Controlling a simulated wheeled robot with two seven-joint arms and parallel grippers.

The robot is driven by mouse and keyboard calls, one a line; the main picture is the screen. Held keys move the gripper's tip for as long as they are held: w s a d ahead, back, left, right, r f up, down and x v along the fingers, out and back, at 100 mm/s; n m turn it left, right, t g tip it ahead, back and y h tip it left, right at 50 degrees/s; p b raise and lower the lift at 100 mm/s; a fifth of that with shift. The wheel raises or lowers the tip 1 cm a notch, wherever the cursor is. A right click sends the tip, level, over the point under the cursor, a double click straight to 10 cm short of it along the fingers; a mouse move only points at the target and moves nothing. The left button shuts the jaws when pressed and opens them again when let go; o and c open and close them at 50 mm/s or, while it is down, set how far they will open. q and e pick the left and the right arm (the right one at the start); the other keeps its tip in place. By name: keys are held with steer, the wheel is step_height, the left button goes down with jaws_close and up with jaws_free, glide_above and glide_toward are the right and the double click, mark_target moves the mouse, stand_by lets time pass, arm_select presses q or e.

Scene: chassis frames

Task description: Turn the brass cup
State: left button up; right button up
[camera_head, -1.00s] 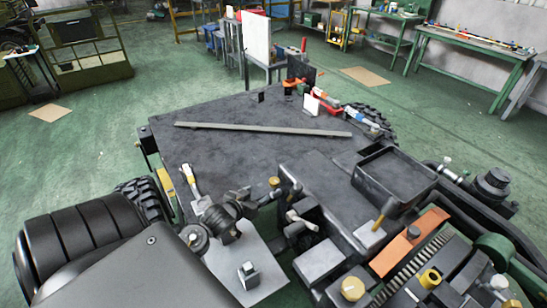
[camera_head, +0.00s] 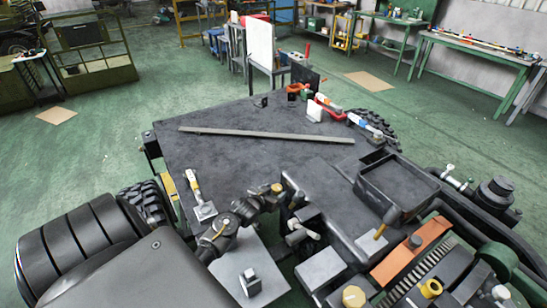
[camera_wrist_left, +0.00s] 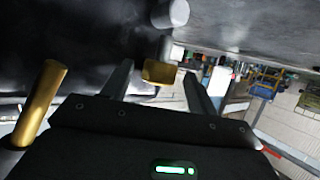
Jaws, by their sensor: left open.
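The brass cup (camera_head: 277,187) is a small gold-coloured cap near the middle of the dark chassis in the head view. In the left wrist view the brass cup (camera_wrist_left: 159,72) lies between my two finger ends, with dark gaps on both sides. My left gripper (camera_head: 268,196) reaches in from the lower left and is right beside the cup, with its fingers open. Its fingertips are too small and dark in the head view to show contact. My right gripper is not in view.
A brass cylinder (camera_wrist_left: 42,100) stands left of my gripper in the left wrist view. A dark open tray (camera_head: 398,183) is to the right, with an orange block (camera_head: 410,250) below it. A long grey bar (camera_head: 265,135) lies across the flat deck (camera_head: 215,160).

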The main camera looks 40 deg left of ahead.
arm_select(q)
steer(key=c, duration=1)
steer(key=shift+a+h, duration=0.1)
steer(key=shift+h, duration=0.2)
steer(key=shift+a+m+h, duration=0.25)
steer(key=shift+m+h, duration=0.65)
steer(key=shift+m, duration=0.2)
arm_select(e)
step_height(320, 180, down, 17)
steer(key=b, duration=1.7)
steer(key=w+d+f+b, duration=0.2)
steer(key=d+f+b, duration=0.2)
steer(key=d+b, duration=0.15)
arm_select(q)
steer(key=shift+w+a+m+g+h+b, duration=0.25)
steer(key=shift+m+g+h, duration=0.8)
steer(key=shift+m+h, duration=0.9)
steer(key=shift+w+a+m+g+h+b, duration=0.15)
steer(key=shift+a+m+g+h, duration=0.25)
steer(key=shift+m+g+h, duration=1.15)
steer(key=shift+w+a+m+g+h+b, duration=0.25)
steer(key=shift+m+g+h, duration=0.35)
steer(key=shift+m+h, duration=1.8)
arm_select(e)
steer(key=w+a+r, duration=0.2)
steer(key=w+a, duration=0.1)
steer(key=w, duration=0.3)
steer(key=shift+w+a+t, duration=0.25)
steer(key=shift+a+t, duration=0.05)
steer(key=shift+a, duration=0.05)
